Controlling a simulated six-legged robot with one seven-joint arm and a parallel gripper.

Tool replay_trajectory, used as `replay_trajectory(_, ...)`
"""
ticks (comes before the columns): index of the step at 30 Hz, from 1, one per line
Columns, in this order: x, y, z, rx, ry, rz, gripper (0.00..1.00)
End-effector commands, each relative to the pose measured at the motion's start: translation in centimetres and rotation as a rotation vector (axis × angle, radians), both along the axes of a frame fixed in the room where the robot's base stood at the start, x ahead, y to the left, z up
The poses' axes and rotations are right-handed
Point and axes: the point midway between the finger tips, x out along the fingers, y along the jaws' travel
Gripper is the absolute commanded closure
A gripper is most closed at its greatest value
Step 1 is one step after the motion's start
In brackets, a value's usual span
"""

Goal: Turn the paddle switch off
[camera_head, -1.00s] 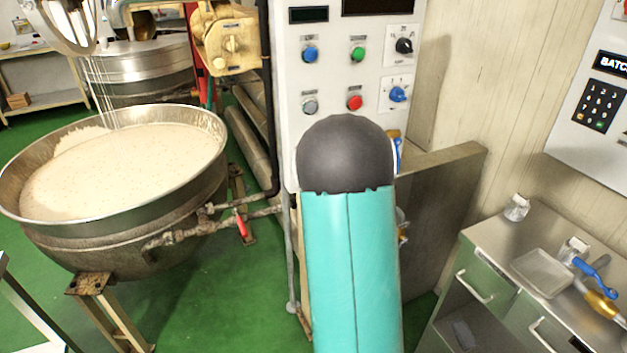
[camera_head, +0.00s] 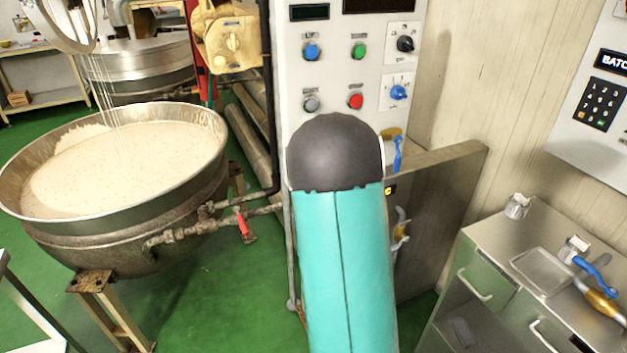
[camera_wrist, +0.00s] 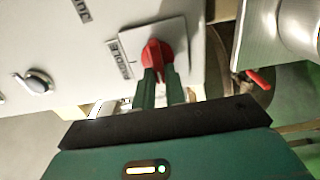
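The paddle switch is a red rotary knob (camera_wrist: 157,52) on a light square plate with a dark label reading about "PADDLE", in the wrist view. The plate sits on a pale panel face. My gripper (camera_wrist: 160,72) is right at the knob, its two dark green fingers a small gap apart with their tips at the knob's near edge. The fingers cover part of the knob, and whether they press on it cannot be told. In the head view my dark-ended teal arm hides the gripper and the red knob.
The control cabinet (camera_head: 332,75) has several buttons and dials, including a blue dial (camera_head: 398,92). A large kettle (camera_head: 120,235) of pale mix stands left. A metal counter (camera_head: 484,236) with tools stands right. A grey knob (camera_wrist: 36,82) shows left in the wrist view.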

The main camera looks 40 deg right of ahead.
Motion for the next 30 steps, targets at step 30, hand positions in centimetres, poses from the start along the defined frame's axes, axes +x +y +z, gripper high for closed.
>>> replay_trajectory(30,-10.4,3.0,0.0,0.002,0.0,-0.004,0.66)
